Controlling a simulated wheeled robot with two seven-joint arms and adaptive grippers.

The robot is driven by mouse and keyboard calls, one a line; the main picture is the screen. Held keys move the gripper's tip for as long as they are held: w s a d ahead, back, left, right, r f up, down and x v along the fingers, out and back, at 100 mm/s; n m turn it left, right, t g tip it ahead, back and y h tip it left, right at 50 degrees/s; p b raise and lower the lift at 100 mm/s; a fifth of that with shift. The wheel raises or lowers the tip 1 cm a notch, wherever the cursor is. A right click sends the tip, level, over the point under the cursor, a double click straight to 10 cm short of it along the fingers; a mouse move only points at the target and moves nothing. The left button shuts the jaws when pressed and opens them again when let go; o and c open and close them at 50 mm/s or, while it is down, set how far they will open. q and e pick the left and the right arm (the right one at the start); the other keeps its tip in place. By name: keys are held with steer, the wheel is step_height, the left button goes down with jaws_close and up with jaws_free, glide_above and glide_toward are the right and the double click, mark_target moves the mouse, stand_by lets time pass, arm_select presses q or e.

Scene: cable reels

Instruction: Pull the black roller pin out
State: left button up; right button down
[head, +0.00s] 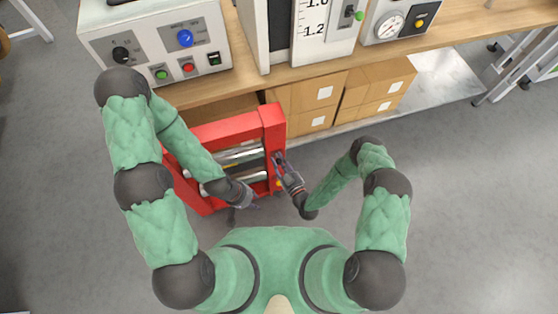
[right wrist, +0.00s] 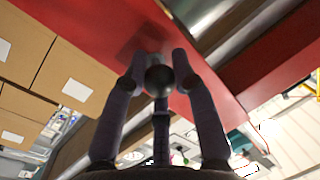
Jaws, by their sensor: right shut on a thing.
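The red frame (head: 272,128) stands on the floor in front of the bench, with metal rollers (head: 240,155) between its sides. My right gripper (head: 281,162) is at the frame's right-hand post. In the right wrist view its two fingers (right wrist: 158,72) close on both sides of the black roller pin's round knob (right wrist: 159,80), right at the red surface. How far the pin sits in the post is hidden. My left gripper (head: 251,203) hangs near the frame's front edge, low in the head view; its fingers are too small to read.
A wooden bench (head: 460,27) runs behind the frame and carries a control box (head: 155,45) and a gauge box (head: 392,24). Cardboard boxes (head: 310,98) sit under it.

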steer(key=shift+a+v, duration=0.15)
steer(key=shift+v, duration=0.65)
steer(key=shift+a+v, duration=0.15)
steer(key=shift+v, duration=0.6)
steer(key=shift+s, duration=0.2)
steer(key=c, duration=1)
jaws_free()
steer(key=shift+s+r, duration=0.1)
steer(key=shift+d, duration=0.1)
glide_toward(279, 164)
steer(key=shift+v, duration=2.05)
